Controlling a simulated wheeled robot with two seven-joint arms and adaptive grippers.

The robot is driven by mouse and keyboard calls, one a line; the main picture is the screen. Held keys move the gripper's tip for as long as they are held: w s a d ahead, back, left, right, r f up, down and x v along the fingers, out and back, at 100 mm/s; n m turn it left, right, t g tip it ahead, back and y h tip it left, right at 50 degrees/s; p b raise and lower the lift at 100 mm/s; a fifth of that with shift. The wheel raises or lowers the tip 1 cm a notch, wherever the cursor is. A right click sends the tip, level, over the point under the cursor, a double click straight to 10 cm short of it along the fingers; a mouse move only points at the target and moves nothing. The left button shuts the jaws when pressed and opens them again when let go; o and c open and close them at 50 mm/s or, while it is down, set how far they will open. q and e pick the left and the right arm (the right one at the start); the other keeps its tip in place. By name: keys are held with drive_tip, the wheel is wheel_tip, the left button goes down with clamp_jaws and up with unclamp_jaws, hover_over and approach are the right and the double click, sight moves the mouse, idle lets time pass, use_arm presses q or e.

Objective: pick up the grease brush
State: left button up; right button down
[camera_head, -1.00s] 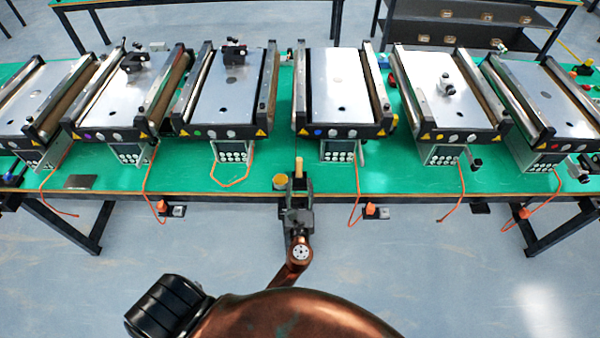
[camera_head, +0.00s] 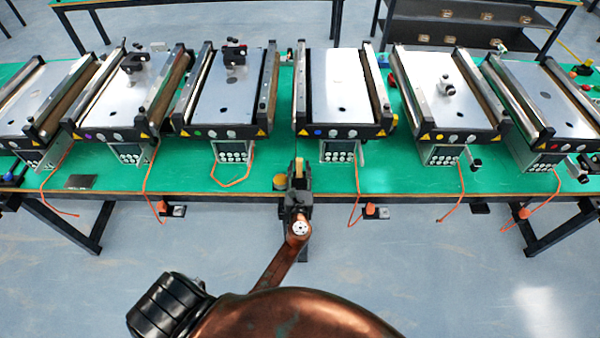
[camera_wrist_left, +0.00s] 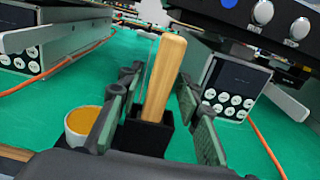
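The grease brush (camera_head: 299,166) stands near the front edge of the green table. In the left wrist view its pale wooden handle (camera_wrist_left: 165,72) rises, slightly tilted in the picture, from a small black square holder (camera_wrist_left: 149,133). Its lower end is hidden in the holder. My left gripper (camera_head: 298,187) is over the table's front edge. In the left wrist view the fingers of the left gripper (camera_wrist_left: 160,82) are open, one on each side of the handle, with gaps visible. My right gripper is not in view.
A small tin with amber contents (camera_wrist_left: 84,121) stands just left of the holder. Mini conveyors, one with a blue button (camera_head: 345,90), line the table behind, with control boxes (camera_head: 338,150) and orange cables in front. A dark flat plate (camera_head: 80,182) lies at left.

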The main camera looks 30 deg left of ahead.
sight(299, 159)
use_arm(q)
clamp_jaws()
idle(0.3)
wheel_tip(299, 159, up, 10)
drive_tip(key=p, duration=0.4)
